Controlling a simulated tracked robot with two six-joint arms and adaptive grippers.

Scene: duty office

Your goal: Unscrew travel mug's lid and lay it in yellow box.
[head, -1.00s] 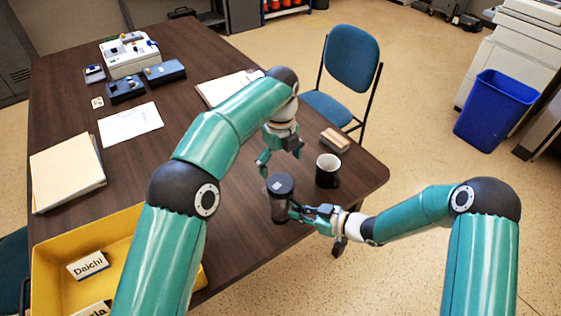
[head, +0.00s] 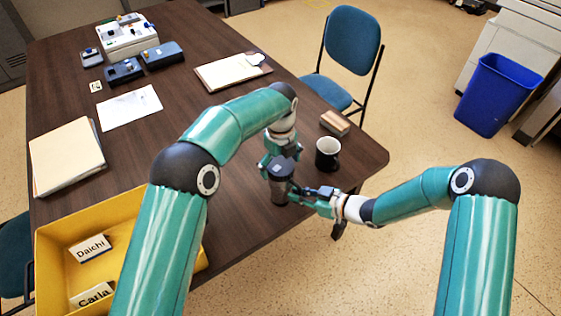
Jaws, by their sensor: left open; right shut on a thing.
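The travel mug (head: 279,192) stands upright near the table's front edge, grey and translucent, with a dark lid (head: 281,168) on top. My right gripper (head: 293,194) is shut on the mug's body from the right. My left gripper (head: 280,160) is open at the lid, pointing down, with its fingers around or just behind it; contact cannot be told. The yellow box (head: 130,232) is at the lower left, partly hidden by my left arm. It holds a name block reading Daichi (head: 91,248) and one reading Carla (head: 92,295).
Folders (head: 67,157), a paper sheet (head: 129,108), a clipboard (head: 232,72) and devices (head: 128,38) lie farther back. The table's middle is clear.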

